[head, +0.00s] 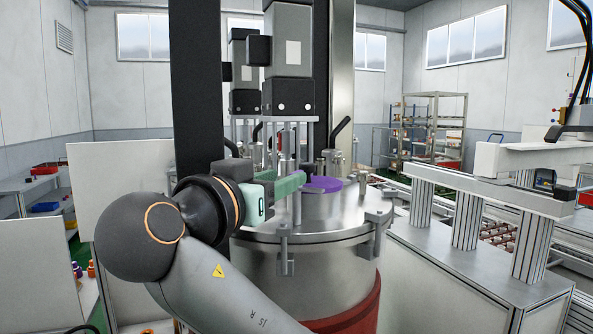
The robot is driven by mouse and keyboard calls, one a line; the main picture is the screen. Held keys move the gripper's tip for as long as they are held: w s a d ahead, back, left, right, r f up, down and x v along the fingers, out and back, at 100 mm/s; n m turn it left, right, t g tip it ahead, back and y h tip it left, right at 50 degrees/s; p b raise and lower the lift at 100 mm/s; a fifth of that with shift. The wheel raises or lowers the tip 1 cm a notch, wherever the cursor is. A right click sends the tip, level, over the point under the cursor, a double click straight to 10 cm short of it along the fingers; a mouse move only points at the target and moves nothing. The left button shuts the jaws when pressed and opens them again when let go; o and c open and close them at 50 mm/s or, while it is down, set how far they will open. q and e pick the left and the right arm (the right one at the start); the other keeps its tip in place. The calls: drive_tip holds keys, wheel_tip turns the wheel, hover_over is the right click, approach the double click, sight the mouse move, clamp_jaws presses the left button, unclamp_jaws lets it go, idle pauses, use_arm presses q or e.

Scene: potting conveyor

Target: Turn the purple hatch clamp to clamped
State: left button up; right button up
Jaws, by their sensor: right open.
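The purple hatch clamp (322,184) shows as a flat purple part on top of the steel vessel lid (345,210). Its left side is partly hidden behind thin upright rods and my right gripper. Whether it stands clamped or unclamped cannot be told from here. My right gripper (292,187), with green fingers, reaches in from the left just above the lid. It is open, and its fingertips are close to the left of the purple part. Whether they touch it cannot be told. My left gripper is out of view.
A motor unit (288,55) on a dark column stands above the lid, with rods (296,150) coming down beside the gripper. Clamps (378,228) stick out around the lid's rim. A conveyor frame (465,218) stands to the right, pale panels to the left.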

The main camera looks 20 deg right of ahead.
drive_tip(key=p+x, duration=0.1)
drive_tip(key=x, duration=0.3)
drive_tip(key=shift+r, duration=0.15)
drive_tip(key=shift+p+x, duration=0.3)
drive_tip(key=shift+x, duration=0.5)
drive_tip(key=shift+c, duration=0.3)
clamp_jaws()
